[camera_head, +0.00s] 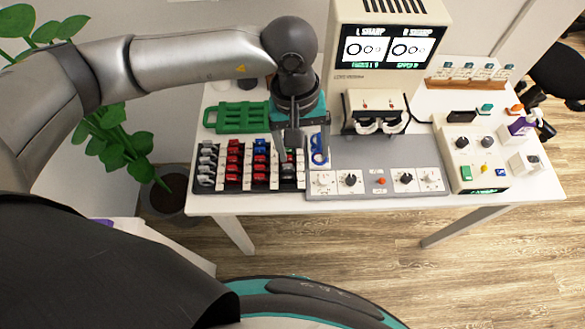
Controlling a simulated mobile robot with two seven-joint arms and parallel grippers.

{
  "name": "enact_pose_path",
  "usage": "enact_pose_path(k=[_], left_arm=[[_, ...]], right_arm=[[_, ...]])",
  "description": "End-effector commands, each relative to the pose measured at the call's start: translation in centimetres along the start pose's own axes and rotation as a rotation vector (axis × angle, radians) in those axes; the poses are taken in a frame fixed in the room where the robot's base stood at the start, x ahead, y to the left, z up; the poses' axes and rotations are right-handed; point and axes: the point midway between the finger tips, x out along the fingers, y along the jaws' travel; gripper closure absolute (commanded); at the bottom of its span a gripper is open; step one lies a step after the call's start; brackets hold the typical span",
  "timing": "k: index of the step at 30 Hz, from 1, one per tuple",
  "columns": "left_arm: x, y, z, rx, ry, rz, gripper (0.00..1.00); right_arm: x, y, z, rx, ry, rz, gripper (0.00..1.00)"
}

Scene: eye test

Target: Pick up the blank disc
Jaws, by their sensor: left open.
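A black rack (218,187) on the white table holds rows of small discs with silver, red, blue and black handles. The column at its right end holds dark discs (288,172). I cannot tell which one is the blank disc at this size. My left gripper (298,148) points down over the right end of the rack, open, with nothing seen between its fingers. It hides the far part of that right column. I cannot tell how high its fingertips are above the discs. My right gripper is not in view.
Blue ring-shaped pieces (319,149) stand just right of the gripper. A green tray (238,117) lies behind the rack. A grey control panel (377,155) and a tall eye-test machine (389,82) stand to the right. A plant (117,140) stands left of the table.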

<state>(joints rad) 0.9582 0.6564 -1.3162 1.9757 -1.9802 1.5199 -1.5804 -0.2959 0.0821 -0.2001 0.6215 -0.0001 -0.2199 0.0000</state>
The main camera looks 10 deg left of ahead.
Motion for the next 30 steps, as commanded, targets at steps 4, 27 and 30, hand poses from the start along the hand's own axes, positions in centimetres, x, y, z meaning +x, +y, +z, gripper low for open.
enact_pose_path(k=[4, 27, 30], left_arm=[[-0.3, -2.3, -2.0, 0.035, 0.072, -0.100, 0.18], [10.2, -3.9, -2.8, 0.038, 0.077, -0.112, 0.18], [11.8, -4.3, -2.6, 0.038, 0.075, -0.113, 0.18]], right_arm=[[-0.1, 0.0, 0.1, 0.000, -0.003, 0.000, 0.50], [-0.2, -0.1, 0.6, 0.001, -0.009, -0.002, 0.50], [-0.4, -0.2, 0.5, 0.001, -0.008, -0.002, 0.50]])
